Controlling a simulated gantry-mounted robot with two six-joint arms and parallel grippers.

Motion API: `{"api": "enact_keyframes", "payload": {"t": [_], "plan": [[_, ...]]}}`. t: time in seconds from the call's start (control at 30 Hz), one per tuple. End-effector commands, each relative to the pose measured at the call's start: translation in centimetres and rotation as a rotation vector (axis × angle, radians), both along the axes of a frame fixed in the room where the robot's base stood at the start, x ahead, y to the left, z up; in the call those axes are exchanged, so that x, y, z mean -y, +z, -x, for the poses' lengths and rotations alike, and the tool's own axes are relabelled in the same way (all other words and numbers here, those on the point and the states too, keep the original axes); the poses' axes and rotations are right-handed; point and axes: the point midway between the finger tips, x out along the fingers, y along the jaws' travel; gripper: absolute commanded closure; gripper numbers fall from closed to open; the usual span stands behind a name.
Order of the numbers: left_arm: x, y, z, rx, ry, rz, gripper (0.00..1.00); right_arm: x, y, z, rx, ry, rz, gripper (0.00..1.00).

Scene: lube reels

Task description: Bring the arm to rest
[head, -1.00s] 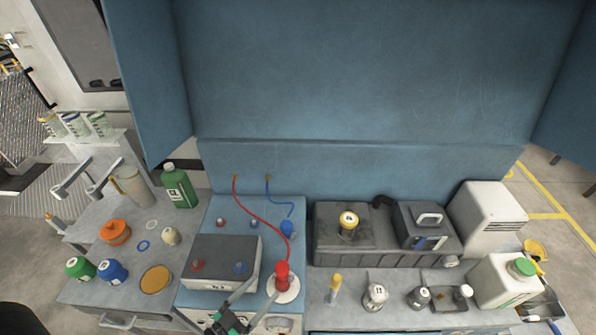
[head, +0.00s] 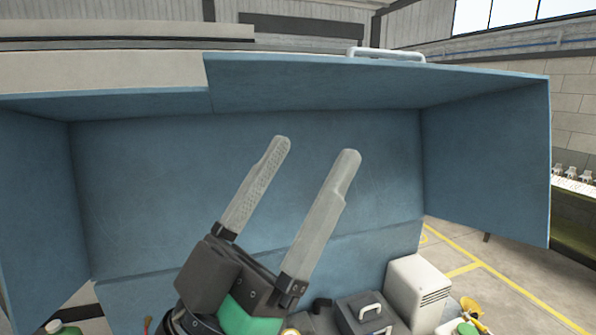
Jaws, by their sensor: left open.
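My left gripper (head: 317,150) is large in the middle of the head view, raised in front of the blue panel. Its two long grey fingers point up and to the right, spread apart. Nothing is between them. Its dark body with a green part is at the bottom centre. My right gripper is not in view.
The blue panel (head: 380,160) with side wings fills much of the view behind the gripper. At the bottom right are a white box (head: 418,285), a dark case with a handle (head: 365,312) and a yellow item (head: 472,305). A green cap (head: 62,328) shows at the bottom left.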

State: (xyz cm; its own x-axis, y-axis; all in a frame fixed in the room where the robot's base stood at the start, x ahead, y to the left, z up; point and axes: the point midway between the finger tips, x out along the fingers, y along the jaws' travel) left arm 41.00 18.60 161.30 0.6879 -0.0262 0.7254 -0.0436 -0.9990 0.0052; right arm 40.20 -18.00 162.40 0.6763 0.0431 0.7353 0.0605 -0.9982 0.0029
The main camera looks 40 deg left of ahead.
Motion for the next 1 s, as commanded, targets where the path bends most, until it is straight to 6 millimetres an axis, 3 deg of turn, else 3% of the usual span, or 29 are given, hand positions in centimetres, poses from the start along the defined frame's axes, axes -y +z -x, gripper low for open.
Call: {"api": "enact_keyframes", "payload": {"t": [0.1,0.33,0.47,0.57,0.83,0.9,1.0], "plan": [[0.9,1.2,1.0,0.018,-0.021,-0.008,0.18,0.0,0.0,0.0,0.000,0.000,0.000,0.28],[0.8,1.2,0.9,0.015,-0.019,-0.008,0.18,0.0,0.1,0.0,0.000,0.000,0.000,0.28],[0.7,3.1,0.9,0.015,-0.018,-0.007,0.18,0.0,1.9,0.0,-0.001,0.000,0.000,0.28],[0.7,6.3,0.9,0.015,-0.017,-0.008,0.18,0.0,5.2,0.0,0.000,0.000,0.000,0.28],[0.7,18.7,0.9,0.015,-0.017,-0.007,0.18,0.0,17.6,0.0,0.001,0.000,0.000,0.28],[0.7,20.8,0.9,0.015,-0.017,-0.007,0.18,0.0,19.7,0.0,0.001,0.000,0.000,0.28],[0.7,22.1,0.9,0.015,-0.017,-0.007,0.18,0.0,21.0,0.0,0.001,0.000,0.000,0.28]]}}
